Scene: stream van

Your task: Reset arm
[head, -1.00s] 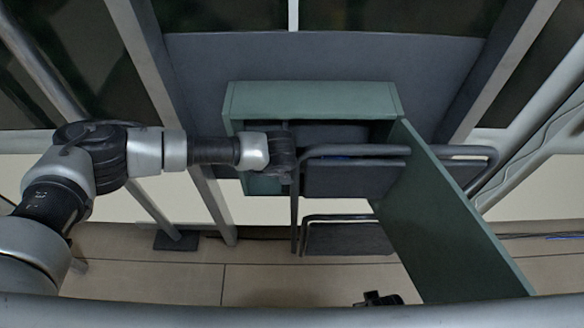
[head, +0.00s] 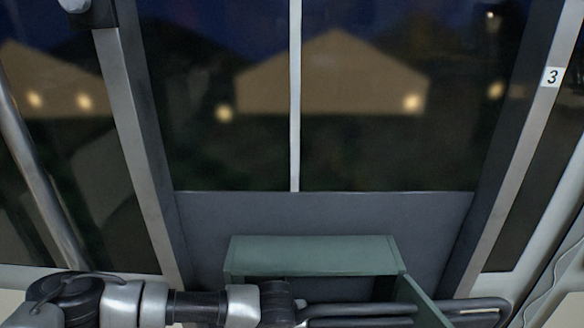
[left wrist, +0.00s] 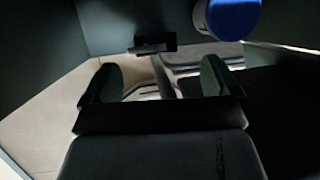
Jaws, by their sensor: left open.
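My left arm (head: 160,302) comes in from the left along the bottom of the head view. Its wrist is at the front of an open green cabinet (head: 312,256). In the left wrist view my left gripper (left wrist: 157,82) is open, its two dark fingers spread with nothing between them. A round blue-and-white object (left wrist: 233,18) is beyond the fingers, at the upper right. A small dark fitting (left wrist: 152,44) is on the green panel ahead. My right gripper is not in view.
The cabinet's green door (head: 420,302) stands open on the right. Grey tubular rails (head: 360,310) cross in front of the cabinet. A grey panel (head: 205,230) and large dark windows (head: 360,110) are behind and above it.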

